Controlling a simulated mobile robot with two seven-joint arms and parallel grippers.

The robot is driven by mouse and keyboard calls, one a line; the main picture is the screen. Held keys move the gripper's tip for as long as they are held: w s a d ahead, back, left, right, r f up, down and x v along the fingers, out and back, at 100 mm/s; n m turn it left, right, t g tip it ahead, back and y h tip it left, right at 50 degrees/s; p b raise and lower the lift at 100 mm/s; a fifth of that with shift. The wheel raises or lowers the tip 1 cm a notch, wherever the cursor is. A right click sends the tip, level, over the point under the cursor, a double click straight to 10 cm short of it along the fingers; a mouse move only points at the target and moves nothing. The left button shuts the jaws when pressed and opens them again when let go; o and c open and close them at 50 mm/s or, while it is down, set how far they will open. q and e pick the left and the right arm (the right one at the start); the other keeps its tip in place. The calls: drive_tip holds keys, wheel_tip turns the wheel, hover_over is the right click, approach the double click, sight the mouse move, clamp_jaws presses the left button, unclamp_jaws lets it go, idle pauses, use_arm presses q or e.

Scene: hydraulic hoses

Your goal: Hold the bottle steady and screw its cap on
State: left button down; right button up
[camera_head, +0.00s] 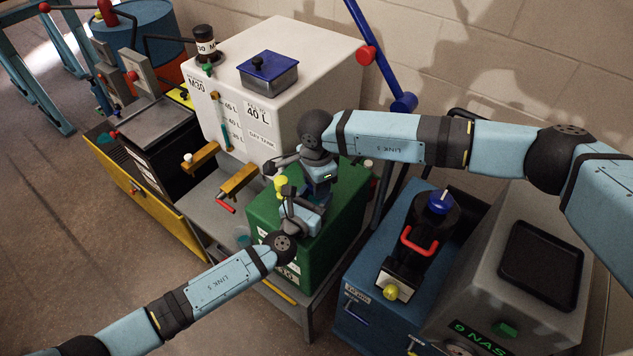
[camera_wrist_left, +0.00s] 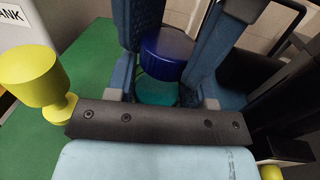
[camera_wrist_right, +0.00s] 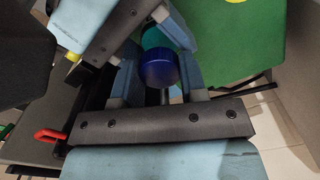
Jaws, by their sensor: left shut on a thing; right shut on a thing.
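The bottle is teal and shows in the left wrist view (camera_wrist_left: 157,92) between the fingers of my left gripper (camera_wrist_left: 162,88), which is shut on its body. A dark blue cap (camera_wrist_left: 167,48) sits at the bottle's top end. In the right wrist view my right gripper (camera_wrist_right: 159,80) is shut on the cap (camera_wrist_right: 160,70), with the teal bottle (camera_wrist_right: 153,38) beyond it. Whether the cap is threaded on cannot be told. In the head view both grippers meet above the green cabinet (camera_head: 333,232), and their hands hide the bottle and cap.
A yellow knob (camera_head: 281,183) stands close beside the hands. The white day tank (camera_head: 300,70) is behind the green cabinet. A blue cabinet (camera_head: 362,310) with a black device (camera_head: 430,225) and a grey unit (camera_head: 515,270) stand to the right.

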drive_tip(key=m, duration=0.6)
drive_tip(key=o, duration=1.1)
use_arm(q)
drive_tip(key=shift+w, duration=0.1)
use_arm(e)
drive_tip(key=shift+s, duration=0.1)
drive_tip(key=shift+r, duration=0.45)
use_arm(q)
drive_tip(key=shift+c, duration=2.1)
unclamp_jaws()
use_arm(e)
wheel_tip(320, 180, up, 11)
drive_tip(key=shift+d, duration=0.1)
